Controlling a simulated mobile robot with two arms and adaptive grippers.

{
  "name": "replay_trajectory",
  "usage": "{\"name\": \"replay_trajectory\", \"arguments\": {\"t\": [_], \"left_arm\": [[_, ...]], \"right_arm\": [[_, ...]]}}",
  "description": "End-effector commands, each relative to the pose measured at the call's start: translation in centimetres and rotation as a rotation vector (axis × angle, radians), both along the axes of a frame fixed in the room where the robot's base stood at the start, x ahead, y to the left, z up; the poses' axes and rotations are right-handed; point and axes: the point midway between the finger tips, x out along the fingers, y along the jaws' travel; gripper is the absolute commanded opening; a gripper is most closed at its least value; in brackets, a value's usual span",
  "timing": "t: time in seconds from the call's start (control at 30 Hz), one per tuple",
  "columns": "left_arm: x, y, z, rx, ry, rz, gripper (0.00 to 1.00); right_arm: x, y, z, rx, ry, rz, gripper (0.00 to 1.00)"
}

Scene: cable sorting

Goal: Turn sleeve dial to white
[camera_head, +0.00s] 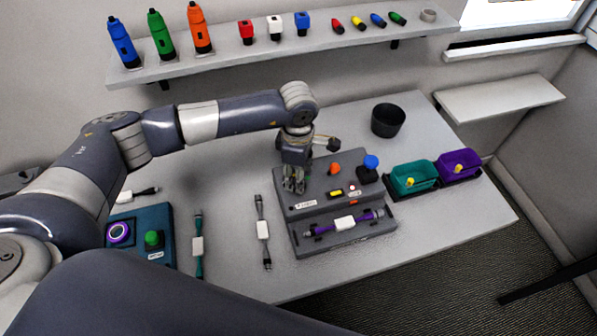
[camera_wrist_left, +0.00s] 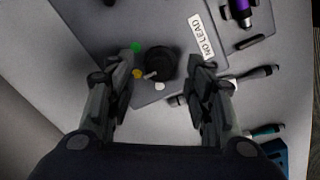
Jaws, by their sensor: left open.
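The sleeve dial (camera_wrist_left: 161,65) is a black round knob on the grey tester box (camera_head: 318,191). Green (camera_wrist_left: 136,47), yellow (camera_wrist_left: 138,73) and white (camera_wrist_left: 159,86) dots sit around it. A pale pointer mark on the knob points down-left, toward the side of the yellow dot; its exact setting is hard to tell. My left gripper (camera_wrist_left: 165,80) is open, with one finger on each side of the knob; contact cannot be told. In the head view the left gripper (camera_head: 293,184) hangs over the box's left end and hides the knob. My right gripper is not seen.
The box also bears an orange button (camera_head: 334,168), a blue knob (camera_head: 371,162) and a purple cable (camera_head: 360,219) in its front tray. Other cables lie left, beside a teal box (camera_head: 154,217). A black cup (camera_head: 388,120) and teal (camera_head: 412,178) and purple (camera_head: 458,164) bins stand right.

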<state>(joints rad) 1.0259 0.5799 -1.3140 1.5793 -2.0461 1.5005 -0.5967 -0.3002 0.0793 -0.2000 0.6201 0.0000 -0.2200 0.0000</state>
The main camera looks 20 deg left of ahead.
Motion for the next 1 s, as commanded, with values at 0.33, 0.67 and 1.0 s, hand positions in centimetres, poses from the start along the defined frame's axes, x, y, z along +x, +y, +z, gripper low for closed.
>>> {"name": "replay_trajectory", "arguments": {"t": [0.33,0.67,1.0], "left_arm": [[0.1,0.0,-1.9,-0.001,-0.001,-0.001,0.48],[0.1,0.0,-1.9,-0.001,-0.001,-0.001,0.07],[0.1,0.0,-1.9,-0.001,-0.001,0.018,0.03]], "right_arm": [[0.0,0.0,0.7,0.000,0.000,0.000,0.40],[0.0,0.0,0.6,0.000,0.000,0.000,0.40],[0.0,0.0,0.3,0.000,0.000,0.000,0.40]]}}
